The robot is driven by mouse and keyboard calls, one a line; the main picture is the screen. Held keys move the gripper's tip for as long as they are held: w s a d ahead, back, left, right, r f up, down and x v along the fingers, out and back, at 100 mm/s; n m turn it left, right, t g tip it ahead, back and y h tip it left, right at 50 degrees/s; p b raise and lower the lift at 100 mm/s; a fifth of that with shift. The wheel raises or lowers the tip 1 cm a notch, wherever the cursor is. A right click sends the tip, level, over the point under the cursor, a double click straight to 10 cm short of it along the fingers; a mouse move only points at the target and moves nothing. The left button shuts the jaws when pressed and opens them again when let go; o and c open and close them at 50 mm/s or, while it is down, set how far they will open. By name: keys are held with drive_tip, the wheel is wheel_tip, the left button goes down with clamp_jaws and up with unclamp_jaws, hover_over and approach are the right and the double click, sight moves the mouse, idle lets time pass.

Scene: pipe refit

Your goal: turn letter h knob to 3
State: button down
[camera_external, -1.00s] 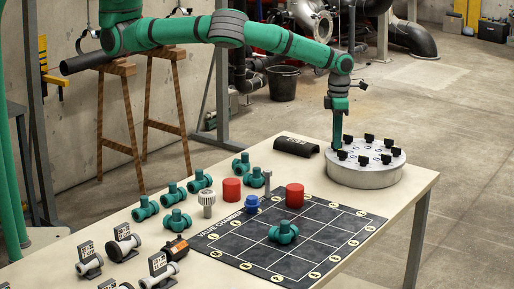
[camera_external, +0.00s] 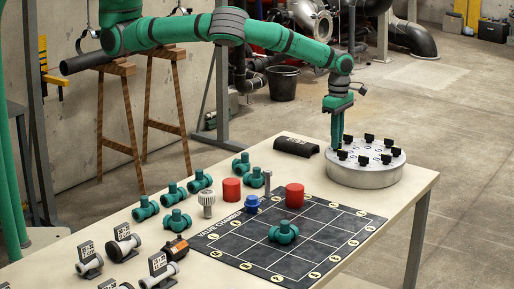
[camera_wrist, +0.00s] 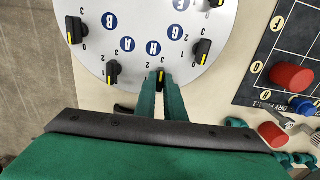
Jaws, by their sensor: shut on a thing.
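The round grey-white dial drum (camera_external: 362,176) stands at the far right end of the table, with several black knobs around its top. In the wrist view its white face (camera_wrist: 190,15) carries blue letter discs and small numbers. My gripper (camera_wrist: 161,84) is shut on the black knob (camera_wrist: 161,75) nearest the blue H label (camera_wrist: 153,47). This letter h knob shows a yellow pointer stripe, partly hidden between the fingers. The number it points at is hard to read. In the external view my gripper (camera_external: 337,147) reaches down at the drum's left edge.
Neighbouring knobs stand close on both sides, one at left (camera_wrist: 112,71) and one at right (camera_wrist: 202,50). A black half-pipe (camera_external: 296,147) lies left of the drum.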

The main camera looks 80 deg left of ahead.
idle(0.4)
drive_tip(key=c, duration=1.8)
unclamp_jaws()
drive_tip(key=shift+c, duration=0.2)
drive_tip(key=shift+r, duration=0.1)
wheel_tip(320, 180, up, 11)
drive_tip(key=shift+f, duration=0.2)
